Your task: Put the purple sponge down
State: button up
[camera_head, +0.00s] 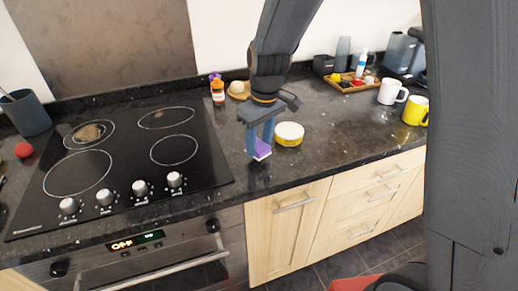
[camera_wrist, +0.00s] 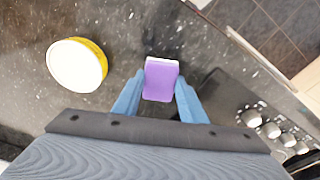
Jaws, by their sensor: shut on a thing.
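The purple sponge (camera_head: 262,149) has a white layer on one side. My gripper (camera_head: 259,150) is shut on it, with one blue finger on each side, over the dark counter (camera_head: 330,145) between the cooktop and a round yellow-and-white tin. In the wrist view the sponge (camera_wrist: 161,80) sits between the two fingertips of my gripper (camera_wrist: 160,92). I cannot tell whether the sponge's underside touches the counter.
The yellow-and-white tin (camera_head: 289,134) stands close to the right of my gripper. The black cooktop (camera_head: 125,160) is to the left. An orange bottle (camera_head: 218,92) stands behind. A wooden tray (camera_head: 352,85) and white mug (camera_head: 391,92) stand farther right. Counter right of the tin is clear.

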aim_at(263, 148)
jog(key=shift+f, duration=1.4)
jog(key=shift+f, duration=0.1)
jog(key=o, duration=1.1)
notch_tip(263, 148, up, 12)
jog(key=s+d+b, duration=0.1)
jog(key=b, duration=0.1)
jog(key=s+d+f+m, duration=0.7)
jog(key=s+d+f, duration=0.2)
jog(key=s+d, duration=0.4)
jog(key=shift+s+d+f+m+h, duration=0.35)
jog(key=shift+s+m+h, duration=0.05)
